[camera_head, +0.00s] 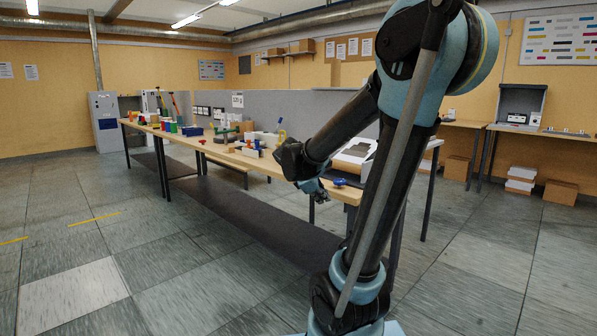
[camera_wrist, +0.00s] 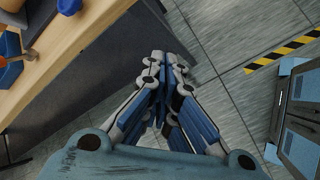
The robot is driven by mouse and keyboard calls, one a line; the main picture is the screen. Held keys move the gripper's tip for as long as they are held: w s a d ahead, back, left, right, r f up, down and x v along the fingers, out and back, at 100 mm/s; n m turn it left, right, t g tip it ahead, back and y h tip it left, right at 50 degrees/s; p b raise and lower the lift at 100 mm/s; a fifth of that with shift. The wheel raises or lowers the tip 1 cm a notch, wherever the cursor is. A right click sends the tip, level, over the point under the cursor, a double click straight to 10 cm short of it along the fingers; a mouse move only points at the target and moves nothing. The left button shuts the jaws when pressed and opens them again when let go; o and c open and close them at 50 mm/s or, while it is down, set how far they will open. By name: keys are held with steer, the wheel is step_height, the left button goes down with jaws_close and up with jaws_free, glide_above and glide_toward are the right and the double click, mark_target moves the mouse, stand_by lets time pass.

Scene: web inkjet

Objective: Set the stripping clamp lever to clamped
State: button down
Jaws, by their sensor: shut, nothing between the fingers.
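My gripper (camera_wrist: 165,62) is shut and empty in the wrist view, over the floor just beyond the edge of the wooden bench (camera_wrist: 75,35). In the head view my gripper (camera_head: 318,194) is small and dark beside the near end of the bench (camera_head: 345,194). The stripping clamp lever cannot be made out for certain. An orange-handled part (camera_wrist: 22,60) lies by a blue piece (camera_wrist: 10,72) at the left of the wrist view; I cannot tell whether it is the lever.
A blue object (camera_head: 340,181) sits near the bench's end, and a blue object (camera_wrist: 68,5) shows at its edge in the wrist view. Several coloured items stand farther along. Open floor (camera_head: 150,270) is at left.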

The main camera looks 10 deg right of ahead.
steer(key=w+a+r+n+t+h, duration=0.1)
steer(key=w+a+n+t, duration=0.1)
steer(key=w+a+n, duration=0.4)
steer(key=w+a+r+n+t+h, duration=0.2)
steer(key=w+a+n, duration=0.4)
steer(key=w, duration=0.9)
steer(key=shift+a+r+n+t, duration=0.15)
steer(key=shift+n+t, duration=0.55)
steer(key=r+x, duration=0.2)
steer(key=x, duration=1)
steer(key=shift+w+d+r, duration=0.25)
steer(key=shift+w+d, duration=0.3)
steer(key=shift+w, duration=0.1)
steer(key=shift+a+r, duration=0.15)
